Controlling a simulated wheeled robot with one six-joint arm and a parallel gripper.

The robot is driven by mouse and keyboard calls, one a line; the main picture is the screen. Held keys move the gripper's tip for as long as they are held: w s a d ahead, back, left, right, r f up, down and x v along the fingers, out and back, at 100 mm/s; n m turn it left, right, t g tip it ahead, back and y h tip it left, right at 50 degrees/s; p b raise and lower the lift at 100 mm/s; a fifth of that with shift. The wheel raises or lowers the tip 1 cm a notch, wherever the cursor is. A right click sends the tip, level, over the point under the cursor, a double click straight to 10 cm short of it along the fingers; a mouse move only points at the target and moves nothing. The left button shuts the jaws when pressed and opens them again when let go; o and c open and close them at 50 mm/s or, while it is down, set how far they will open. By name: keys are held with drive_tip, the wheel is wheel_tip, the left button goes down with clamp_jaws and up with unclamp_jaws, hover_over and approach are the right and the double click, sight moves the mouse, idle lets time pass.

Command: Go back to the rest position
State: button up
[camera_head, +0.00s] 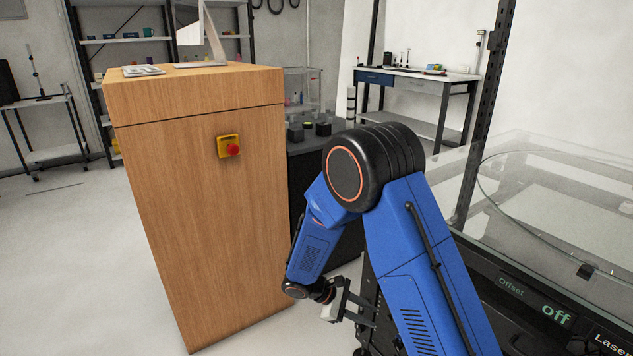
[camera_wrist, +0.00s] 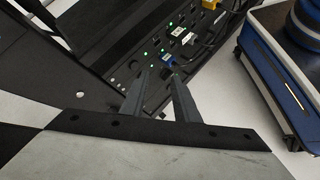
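My gripper (camera_head: 370,313) hangs low in the head view, below my bent blue arm, between the wooden cabinet (camera_head: 205,220) and the dark machine with the glass cover. Its two fingers are apart and hold nothing visible. In the wrist view the fingers (camera_wrist: 159,78) point toward a black panel (camera_wrist: 150,60) with green lights and plugged cables. There is a clear gap between the fingertips. I cannot tell how far they are from the panel. Part of the gripper's surroundings is hidden behind my arm.
The cabinet carries a red stop button (camera_head: 233,150) on a yellow plate. The glass-covered machine (camera_head: 540,290) with an "off" display stands close on the right. A workbench (camera_head: 415,80) stands at the back. Open floor (camera_head: 70,260) lies left of the cabinet.

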drive_tip(key=s+d+r+m+y, duration=0.3)
drive_tip(key=s+d+r+m, duration=0.15)
drive_tip(key=r, duration=0.55)
drive_tip(key=s+d+r+m+y, duration=0.3)
drive_tip(key=s+d+r, duration=0.3)
drive_tip(key=r, duration=0.4)
drive_tip(key=s+d+r+m+t+y, duration=0.1)
drive_tip(key=s+r+m+t+y, duration=0.1)
drive_tip(key=s+r, duration=0.3)
drive_tip(key=s+d+r+m+t+y, duration=0.2)
drive_tip(key=s+r+m+t, duration=0.1)
drive_tip(key=s, duration=0.9)
drive_tip(key=shift+s+r+y, duration=0.2)
drive_tip(key=shift+r+y, duration=0.2)
drive_tip(key=shift+r, duration=0.5)
